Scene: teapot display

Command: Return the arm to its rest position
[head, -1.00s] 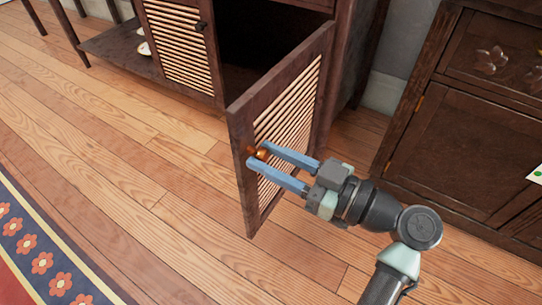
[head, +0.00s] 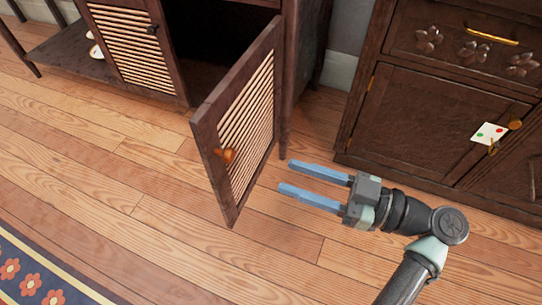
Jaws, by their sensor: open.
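My gripper (head: 284,177) is open and empty, with its two blue fingers pointing left. It is to the right of the open slatted cabinet door (head: 245,120) and apart from it. The door's round orange-brown knob (head: 228,155) is in plain view, to the left of my fingertips, and nothing holds it. My arm (head: 425,225) reaches in from the lower right, over the wooden floor.
The dark cabinet (head: 203,30) stands open at the top, its other slatted door (head: 127,44) shut. A dark sideboard (head: 433,120) with a brass handle stands at the right. A patterned rug (head: 40,270) lies lower left. The middle floor (head: 130,220) is clear.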

